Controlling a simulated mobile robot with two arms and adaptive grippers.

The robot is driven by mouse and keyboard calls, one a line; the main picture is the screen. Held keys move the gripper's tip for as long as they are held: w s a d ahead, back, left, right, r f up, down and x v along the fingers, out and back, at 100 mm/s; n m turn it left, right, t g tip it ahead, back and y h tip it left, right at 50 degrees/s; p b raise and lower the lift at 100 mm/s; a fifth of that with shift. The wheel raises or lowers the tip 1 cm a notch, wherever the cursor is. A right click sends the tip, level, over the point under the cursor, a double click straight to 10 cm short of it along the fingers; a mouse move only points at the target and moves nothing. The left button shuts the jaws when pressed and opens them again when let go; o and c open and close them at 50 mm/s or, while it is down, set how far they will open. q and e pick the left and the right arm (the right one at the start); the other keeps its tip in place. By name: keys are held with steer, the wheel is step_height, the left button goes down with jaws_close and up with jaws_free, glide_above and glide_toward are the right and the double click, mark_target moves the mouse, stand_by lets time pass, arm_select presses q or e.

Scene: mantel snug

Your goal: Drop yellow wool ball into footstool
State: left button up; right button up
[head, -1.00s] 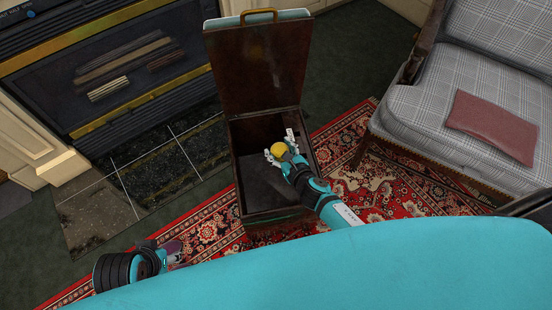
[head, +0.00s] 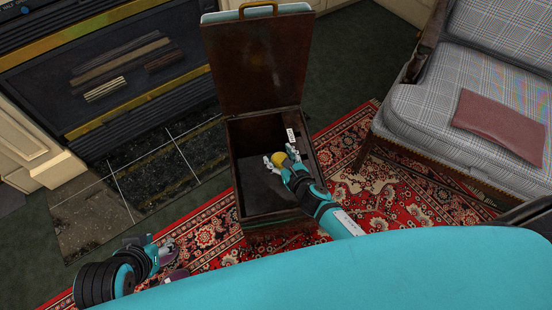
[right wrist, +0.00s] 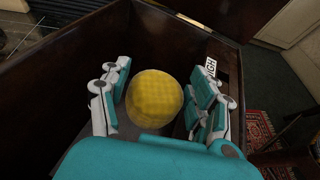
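The yellow wool ball (head: 279,158) sits between the fingers of my right gripper (head: 280,157), inside the open top of the footstool (head: 235,205). My left gripper (head: 172,260) is low at the left, fingers apart and empty, away from the footstool.
A plaid armchair (head: 450,95) with a reddish cushion (head: 499,128) stands to the right. A fireplace (head: 110,75) with a tiled hearth (head: 140,185) is at the left. A white label (head: 291,135) shows at the footstool's right side. A red patterned rug (head: 410,200) lies below.

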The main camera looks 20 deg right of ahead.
steer(key=o, duration=0.3)
steer(key=shift+o, duration=0.2)
steer(key=shift+d, duration=0.1)
steer(key=shift+s, duration=0.15)
steer(key=v, duration=1.1)
steer(key=shift+s+r, duration=0.2)
steer(key=shift+s, duration=0.1)
